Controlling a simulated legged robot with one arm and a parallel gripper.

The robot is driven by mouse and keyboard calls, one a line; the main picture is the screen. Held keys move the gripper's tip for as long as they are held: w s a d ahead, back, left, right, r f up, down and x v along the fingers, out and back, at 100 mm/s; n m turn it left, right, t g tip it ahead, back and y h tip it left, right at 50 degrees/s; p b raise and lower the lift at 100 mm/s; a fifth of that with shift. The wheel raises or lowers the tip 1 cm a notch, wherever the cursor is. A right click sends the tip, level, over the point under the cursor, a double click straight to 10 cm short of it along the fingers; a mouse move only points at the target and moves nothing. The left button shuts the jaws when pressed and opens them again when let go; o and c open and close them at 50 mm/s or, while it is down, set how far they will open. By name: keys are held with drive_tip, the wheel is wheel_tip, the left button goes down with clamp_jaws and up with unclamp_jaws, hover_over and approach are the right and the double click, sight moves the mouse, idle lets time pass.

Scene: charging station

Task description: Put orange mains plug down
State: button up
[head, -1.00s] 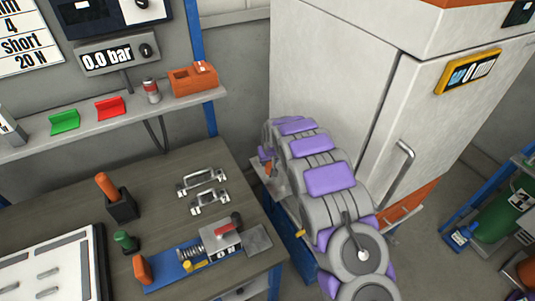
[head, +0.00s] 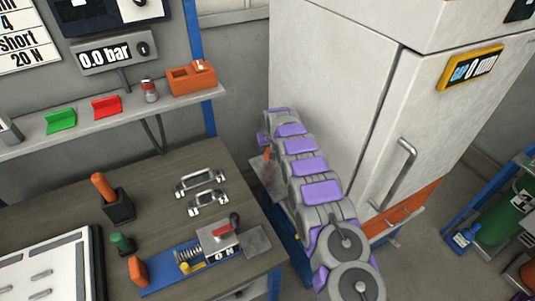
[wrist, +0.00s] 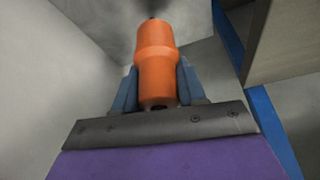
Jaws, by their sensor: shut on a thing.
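The orange mains plug (wrist: 156,62) stands upright between the two blue fingers of my gripper (wrist: 157,88) in the wrist view. The fingers are shut on its lower part. In the head view only a small orange piece of the plug (head: 267,154) shows at the far end of my arm. It is beside a small grey ledge (head: 268,180), between the workbench and the white cabinet. My arm hides most of the gripper there. I cannot tell whether the plug touches the ledge.
The workbench (head: 160,185) at left holds metal handles, a blue fixture (head: 160,282) and a black holder (head: 120,208). A shelf (head: 95,135) with an orange box (head: 190,82) is above it. The white cabinet (head: 330,90) stands close to my arm's right.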

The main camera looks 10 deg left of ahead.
sight(268, 152)
drive_tip(key=shift+w+d, duration=0.2)
drive_tip(key=shift+d, duration=0.05)
drive_tip(key=f, duration=0.1)
drive_tip(key=f+b, duration=0.1)
drive_tip(key=f, duration=0.1)
drive_tip(key=shift+a+f, duration=0.3)
drive_tip(key=shift+a, duration=0.05)
drive_tip(key=shift+d, duration=0.15)
drive_tip(key=o, duration=0.9)
drive_tip(key=shift+d, duration=0.1)
drive_tip(key=shift+o, duration=0.8)
drive_tip(key=shift+a, duration=0.2)
drive_tip(key=shift+r, duration=0.1)
